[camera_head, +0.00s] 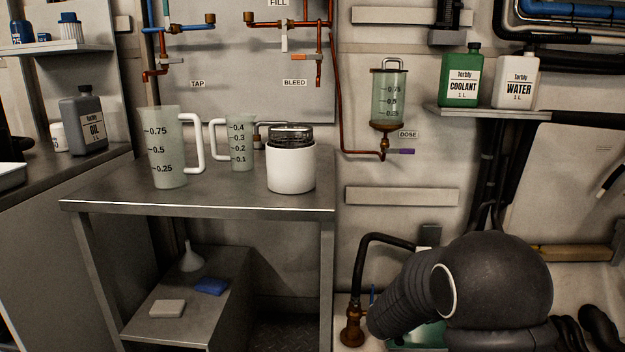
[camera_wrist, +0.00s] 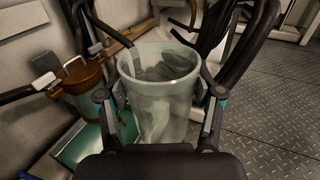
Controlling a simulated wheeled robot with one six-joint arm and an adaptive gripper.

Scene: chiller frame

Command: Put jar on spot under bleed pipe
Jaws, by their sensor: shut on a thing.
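My gripper (camera_wrist: 161,94) is shut on a clear, pale-green, wide-mouthed jar (camera_wrist: 160,118) in the wrist view, with one finger on each side. The jar's mouth faces up toward the camera, and dark shapes show inside or through it. In the head view the bleed pipe (camera_head: 318,72) is a copper pipe with an orange handle, on the wall panel right of the BLEED label (camera_head: 295,83). Below it is the steel table (camera_head: 225,201). No marked spot can be made out there. My gripper and the held jar are not visible in the head view.
A white container with a dark top (camera_head: 290,168) stands near the table's right end, below the bleed pipe. A large jug (camera_head: 167,150) and a smaller jug (camera_head: 241,148) stand left of it. The table's front strip is clear. Black hoses (camera_wrist: 250,45) run beside the held jar.

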